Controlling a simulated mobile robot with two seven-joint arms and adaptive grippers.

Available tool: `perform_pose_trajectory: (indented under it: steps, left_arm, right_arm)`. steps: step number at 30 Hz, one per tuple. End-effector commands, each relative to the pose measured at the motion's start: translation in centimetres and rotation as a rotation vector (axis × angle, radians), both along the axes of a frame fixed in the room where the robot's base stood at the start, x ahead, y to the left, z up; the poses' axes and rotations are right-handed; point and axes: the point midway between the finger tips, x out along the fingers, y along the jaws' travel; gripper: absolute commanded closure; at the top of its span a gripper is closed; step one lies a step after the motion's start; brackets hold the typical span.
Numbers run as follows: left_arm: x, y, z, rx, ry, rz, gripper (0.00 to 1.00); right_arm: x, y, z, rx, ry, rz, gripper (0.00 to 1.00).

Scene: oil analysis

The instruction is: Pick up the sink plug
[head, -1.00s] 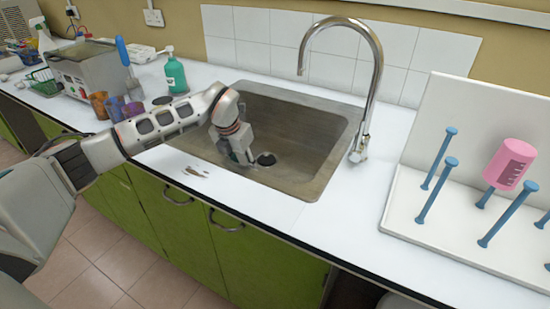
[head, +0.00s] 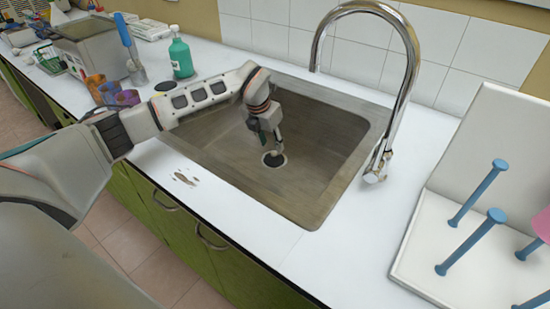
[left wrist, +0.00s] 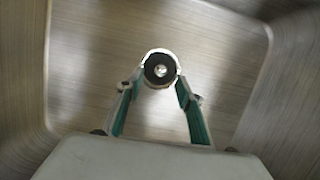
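The sink plug (head: 274,160) is small, round and dark. It sits at the drain in the floor of the brown-grey metal sink (head: 340,174). In the left wrist view the plug (left wrist: 161,68) shows as a black disc with a shiny centre, inside a pale ring. My left gripper (head: 273,149) points down into the sink, right over the plug and partly covering it. Its two green-lined fingers (left wrist: 159,82) are apart, one on each side of the plug's near edge. I cannot tell whether they touch it. My right gripper is not in view.
A tall curved faucet (head: 403,90) stands at the sink's right edge. A white drying rack with blue pegs (head: 480,190) is farther right. A green bottle (head: 180,55) and brown and purple cups (head: 112,92) stand at the left. The front counter strip is mostly clear.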

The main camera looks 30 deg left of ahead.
Motion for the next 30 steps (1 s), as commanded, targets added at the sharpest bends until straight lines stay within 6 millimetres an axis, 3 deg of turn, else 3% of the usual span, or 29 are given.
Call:
perform_pose_trajectory:
  steps: [8,16,21,30]
  left_arm:
    - [1.0,-0.3,-4.1,-0.002,0.005,0.0,0.63]
    - [1.2,-0.3,-4.3,0.0,0.001,0.001,0.63]
    - [1.2,-0.3,-4.3,0.0,0.001,0.0,1.0]
    - [1.2,-0.2,-4.2,0.0,0.001,0.0,1.0]
  right_arm:
    - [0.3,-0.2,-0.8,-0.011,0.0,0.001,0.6]
    - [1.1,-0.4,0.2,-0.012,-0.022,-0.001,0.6]
    - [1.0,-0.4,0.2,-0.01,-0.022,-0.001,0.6]
    - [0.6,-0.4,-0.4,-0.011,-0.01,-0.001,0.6]
